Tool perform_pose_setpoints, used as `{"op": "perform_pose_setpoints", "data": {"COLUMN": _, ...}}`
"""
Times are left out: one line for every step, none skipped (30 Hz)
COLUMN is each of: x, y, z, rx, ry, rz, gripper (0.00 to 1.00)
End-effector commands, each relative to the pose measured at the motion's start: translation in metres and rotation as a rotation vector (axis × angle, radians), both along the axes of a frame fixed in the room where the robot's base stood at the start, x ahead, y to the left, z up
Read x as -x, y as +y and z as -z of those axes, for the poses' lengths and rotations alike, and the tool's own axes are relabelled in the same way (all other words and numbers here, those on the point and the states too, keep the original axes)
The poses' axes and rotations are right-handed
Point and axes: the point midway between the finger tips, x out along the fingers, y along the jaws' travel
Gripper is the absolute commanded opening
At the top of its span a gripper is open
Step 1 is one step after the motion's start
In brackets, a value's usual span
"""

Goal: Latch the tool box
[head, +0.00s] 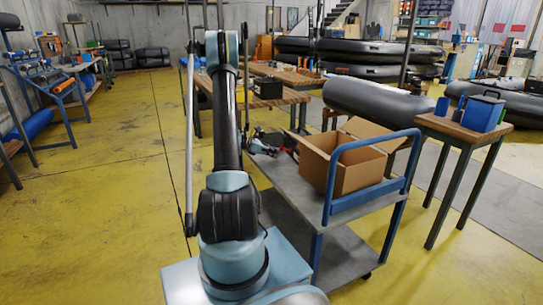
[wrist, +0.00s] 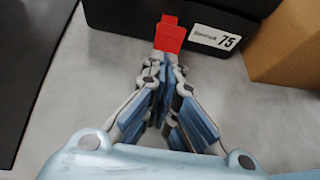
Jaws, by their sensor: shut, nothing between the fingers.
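The tool box (wrist: 120,18) is black, with a white label marked 75 on its front, at the top of the wrist view. Its red latch (wrist: 170,34) is at the middle of that front. My gripper (wrist: 168,68) is shut and empty, with its fingertips just below the latch in the picture; I cannot tell if they touch it. Whether the latch is fastened is unclear. In the head view my gripper (head: 262,147) is small, over the cart's far end, beside dark and red shapes too small to make out.
The grey cart (head: 283,188) has a blue handle (head: 372,143) at its near end. An open cardboard box (head: 357,172) stands on it, and cardboard (wrist: 288,45) shows right of the tool box. A wooden table (head: 455,128) stands at right.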

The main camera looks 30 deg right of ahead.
Motion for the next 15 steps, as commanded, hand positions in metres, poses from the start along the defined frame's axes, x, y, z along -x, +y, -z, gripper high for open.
{"op": "perform_pose_setpoints", "data": {"x": 0.0000, "y": 0.0000, "z": 0.0001, "rx": 0.000, "ry": 0.000, "rz": 0.000, "gripper": 0.00}}
{"op": "perform_pose_setpoints", "data": {"x": 0.0000, "y": 0.0000, "z": 0.0001, "rx": 0.000, "ry": 0.000, "rz": 0.000, "gripper": 0.00}}
{"op": "perform_pose_setpoints", "data": {"x": 0.0000, "y": 0.0000, "z": 0.0001, "rx": 0.000, "ry": 0.000, "rz": 0.000, "gripper": 0.00}}
{"op": "perform_pose_setpoints", "data": {"x": 0.0000, "y": 0.0000, "z": 0.0001, "rx": 0.000, "ry": 0.000, "rz": 0.000, "gripper": 0.00}}
{"op": "perform_pose_setpoints", "data": {"x": -0.0001, "y": 0.0000, "z": 0.0001, "rx": 0.000, "ry": 0.000, "rz": 0.000, "gripper": 0.00}}
{"op": "perform_pose_setpoints", "data": {"x": -0.0001, "y": 0.0001, "z": 0.0002, "rx": 0.000, "ry": 0.000, "rz": 0.000, "gripper": 0.00}}
{"op": "perform_pose_setpoints", "data": {"x": -0.0001, "y": 0.0001, "z": 0.0002, "rx": 0.000, "ry": 0.000, "rz": 0.000, "gripper": 0.00}}
{"op": "perform_pose_setpoints", "data": {"x": -0.0001, "y": 0.0001, "z": 0.0000, "rx": 0.000, "ry": 0.000, "rz": 0.000, "gripper": 0.00}}
{"op": "perform_pose_setpoints", "data": {"x": -0.0001, "y": 0.0002, "z": -0.0001, "rx": 0.000, "ry": 0.000, "rz": 0.000, "gripper": 0.00}}
{"op": "perform_pose_setpoints", "data": {"x": -0.0001, "y": 0.0001, "z": -0.0003, "rx": 0.000, "ry": 0.000, "rz": 0.000, "gripper": 0.00}}
{"op": "perform_pose_setpoints", "data": {"x": -0.0001, "y": 0.0001, "z": -0.0006, "rx": 0.000, "ry": 0.000, "rz": 0.000, "gripper": 0.00}}
{"op": "perform_pose_setpoints", "data": {"x": -0.0001, "y": 0.0001, "z": -0.0013, "rx": 0.000, "ry": 0.000, "rz": 0.000, "gripper": 0.00}}
{"op": "perform_pose_setpoints", "data": {"x": 0.0000, "y": 0.0000, "z": -0.0018, "rx": 0.000, "ry": 0.000, "rz": 0.000, "gripper": 0.00}}
{"op": "perform_pose_setpoints", "data": {"x": 0.0000, "y": 0.0000, "z": -0.0026, "rx": 0.000, "ry": 0.000, "rz": 0.000, "gripper": 0.00}}
{"op": "perform_pose_setpoints", "data": {"x": 0.0001, "y": -0.0001, "z": -0.0038, "rx": 0.000, "ry": 0.000, "rz": 0.000, "gripper": 0.00}}
